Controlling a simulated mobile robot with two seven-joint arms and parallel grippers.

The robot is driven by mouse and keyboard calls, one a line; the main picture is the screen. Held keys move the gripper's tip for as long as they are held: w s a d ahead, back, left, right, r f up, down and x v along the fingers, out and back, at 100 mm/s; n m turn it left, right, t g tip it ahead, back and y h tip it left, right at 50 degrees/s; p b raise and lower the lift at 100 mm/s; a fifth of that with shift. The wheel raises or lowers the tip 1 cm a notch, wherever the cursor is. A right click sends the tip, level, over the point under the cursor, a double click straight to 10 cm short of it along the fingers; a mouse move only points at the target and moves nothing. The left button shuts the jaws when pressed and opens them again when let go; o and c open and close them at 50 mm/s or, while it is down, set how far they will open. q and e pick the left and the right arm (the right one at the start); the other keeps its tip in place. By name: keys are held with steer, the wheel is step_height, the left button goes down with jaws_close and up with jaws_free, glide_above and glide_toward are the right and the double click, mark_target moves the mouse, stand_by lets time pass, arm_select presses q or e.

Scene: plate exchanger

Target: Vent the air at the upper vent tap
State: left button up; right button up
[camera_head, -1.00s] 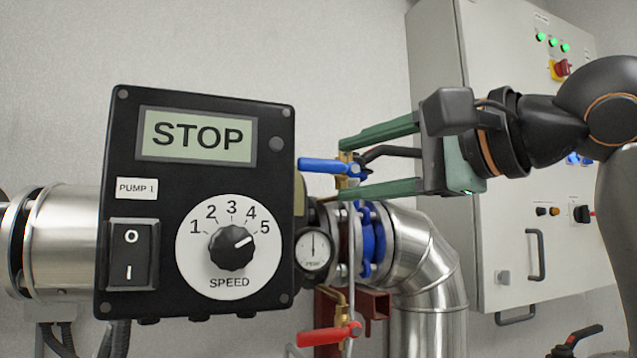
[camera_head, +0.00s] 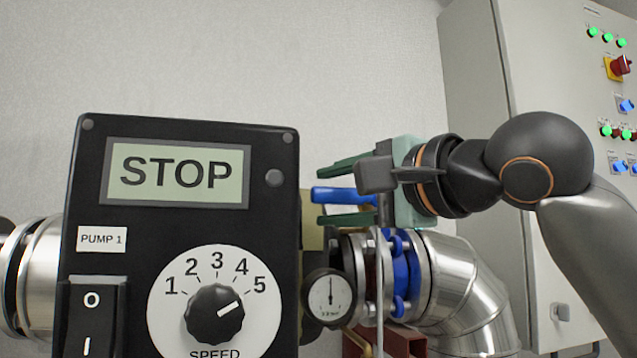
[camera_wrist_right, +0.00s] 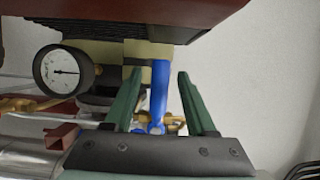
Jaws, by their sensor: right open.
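The upper vent tap shows its blue lever (camera_head: 340,196) just right of the pump box, pointing left in the head view. In the right wrist view the blue lever (camera_wrist_right: 158,95) stands between the two green fingers. My right gripper (camera_head: 325,193) is open around the lever, one finger above it and one below in the head view. In the wrist view gaps show between the lever and both fingers (camera_wrist_right: 160,88). The tap's body is mostly hidden behind the gripper. My left gripper is not in view.
The black pump box (camera_head: 270,225), its display reading STOP, stands close left of the fingers. A pressure gauge (camera_head: 330,297) and a flanged steel pipe (camera_head: 455,285) lie below. A grey control cabinet (camera_head: 480,60) stands behind on the right.

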steer(key=shift+p+x, duration=0.45)
steer(key=shift+x, duration=1.3)
jaws_close()
